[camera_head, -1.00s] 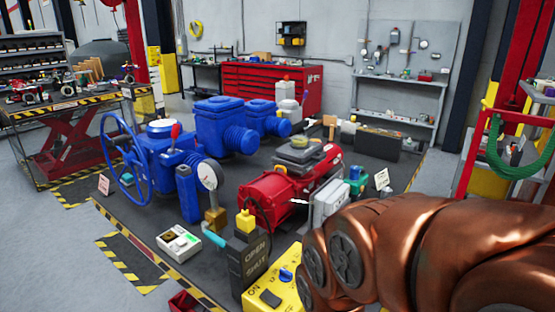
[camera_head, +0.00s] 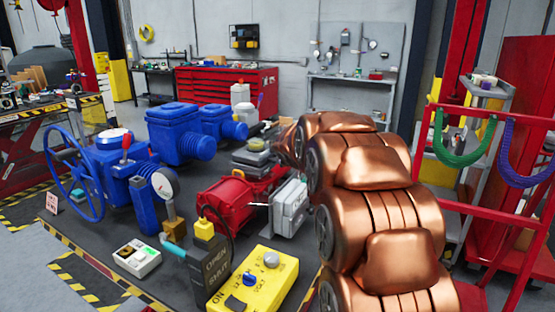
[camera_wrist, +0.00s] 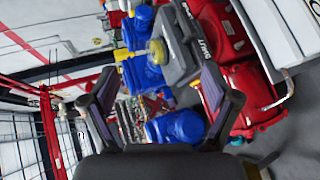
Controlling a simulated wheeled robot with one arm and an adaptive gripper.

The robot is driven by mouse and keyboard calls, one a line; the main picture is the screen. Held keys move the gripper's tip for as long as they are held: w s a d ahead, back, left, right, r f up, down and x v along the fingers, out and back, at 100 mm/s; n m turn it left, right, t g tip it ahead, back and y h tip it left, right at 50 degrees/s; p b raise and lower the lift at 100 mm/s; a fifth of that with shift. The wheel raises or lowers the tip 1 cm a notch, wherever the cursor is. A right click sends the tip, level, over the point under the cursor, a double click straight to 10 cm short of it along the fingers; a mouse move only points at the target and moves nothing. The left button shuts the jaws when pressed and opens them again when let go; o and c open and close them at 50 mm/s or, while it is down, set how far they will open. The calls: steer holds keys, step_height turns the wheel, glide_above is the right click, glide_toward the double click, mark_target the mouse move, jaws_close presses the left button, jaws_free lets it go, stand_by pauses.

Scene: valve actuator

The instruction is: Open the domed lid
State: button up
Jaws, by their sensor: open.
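I cannot tell for certain which part is the domed lid. A round white cap (camera_head: 114,136) tops the blue handwheel unit (camera_head: 112,165) at the left of the head view, and it looks closed. A stepped grey cover (camera_head: 256,146) sits behind the red cylindrical actuator (camera_head: 225,204). My gripper (camera_wrist: 160,105) is open and empty in the wrist view, its two dark fingers spread apart. The tilted wrist view shows a dark block marked SHUT (camera_wrist: 184,42), a yellow knob (camera_wrist: 157,50) and red housings beyond the fingers. My gripper is hidden in the head view.
A yellow box (camera_head: 262,280) with knobs and a white button box (camera_head: 137,258) stand in front. Blue housings (camera_head: 178,133) stand behind. A red rail (camera_head: 487,212) with green and purple loops borders the right. Open floor shows at the front left.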

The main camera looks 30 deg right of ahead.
steer(key=w+d+r+n+t+y, duration=0.3)
steer(key=w+d+n+t+y, duration=0.2)
steer(key=w+d+n, duration=0.6)
steer(key=s+f+n+y, duration=0.2)
steer(key=f+n+y, duration=0.1)
steer(key=n, duration=0.3)
steer(key=s+a+f+n+g+y, duration=0.1)
steer(key=s+f+n+y, duration=0.1)
steer(key=f+n, duration=0.3)
steer(key=s+f+n+g+y, duration=0.1)
steer(key=s+f+n+y, duration=0.1)
steer(key=f+n+y, duration=0.2)
steer(key=shift+a+f+n+y, duration=0.1)
steer(key=shift+f+n+y, duration=0.1)
steer(key=shift+n, duration=0.45)
steer(key=shift+a+f+n+y, duration=0.1)
steer(key=shift+f+n, duration=0.1)
steer(key=shift+n, duration=0.45)
steer(key=p, duration=0.4)
glide_toward(260, 150)
steer(key=w+f, duration=0.2)
steer(key=w, duration=0.1)
steer(key=shift+w+f, duration=0.2)
steer(key=shift+w, duration=0.05)
steer(key=shift+w+a+f, duration=0.1)
steer(key=shift+w+a, duration=0.1)
steer(key=shift+w, duration=0.15)
jaws_close()
